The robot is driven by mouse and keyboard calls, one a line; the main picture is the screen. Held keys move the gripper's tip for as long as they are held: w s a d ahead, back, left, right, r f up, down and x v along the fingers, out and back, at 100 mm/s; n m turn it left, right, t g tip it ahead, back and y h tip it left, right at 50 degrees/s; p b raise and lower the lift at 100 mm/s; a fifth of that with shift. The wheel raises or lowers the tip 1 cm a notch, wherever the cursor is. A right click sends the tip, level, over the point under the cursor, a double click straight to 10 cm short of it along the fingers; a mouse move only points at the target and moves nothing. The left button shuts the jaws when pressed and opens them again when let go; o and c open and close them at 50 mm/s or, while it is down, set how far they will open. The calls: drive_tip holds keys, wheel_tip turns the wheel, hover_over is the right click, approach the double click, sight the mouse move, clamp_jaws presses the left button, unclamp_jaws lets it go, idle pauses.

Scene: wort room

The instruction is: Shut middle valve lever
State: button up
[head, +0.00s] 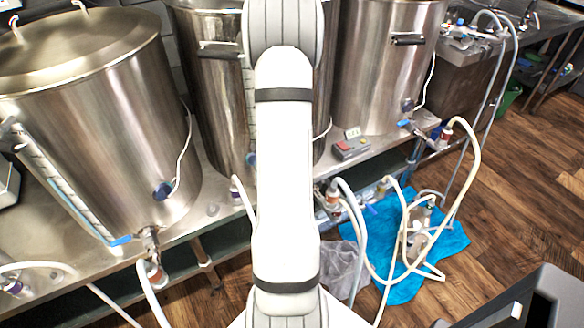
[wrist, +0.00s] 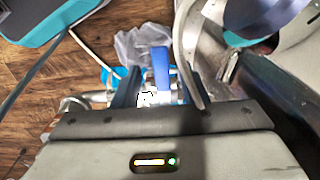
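In the wrist view a blue valve lever (wrist: 161,68) stands between the two dark fingers of my gripper (wrist: 160,88). The fingers are apart, with a visible gap beside the lever; I cannot tell if either one touches it. Metal valve parts (wrist: 150,99) show below the lever, partly hidden by the gripper body. In the head view my arm covers the front of the middle steel kettle (head: 212,85), so its valve and my gripper are hidden there.
A left kettle (head: 85,120) with a blue valve lever (head: 121,241) and a right kettle (head: 385,70) with another blue lever (head: 404,123) flank the middle one. Pale hoses (head: 398,262) loop down to a blue mat (head: 440,255). A small red-button box (head: 351,148) sits on the bench.

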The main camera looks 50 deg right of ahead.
wheel_tip(320, 180, up, 8)
drive_tip(key=p, duration=0.1)
idle(0.4)
drive_tip(key=shift+f, duration=0.1)
idle(0.4)
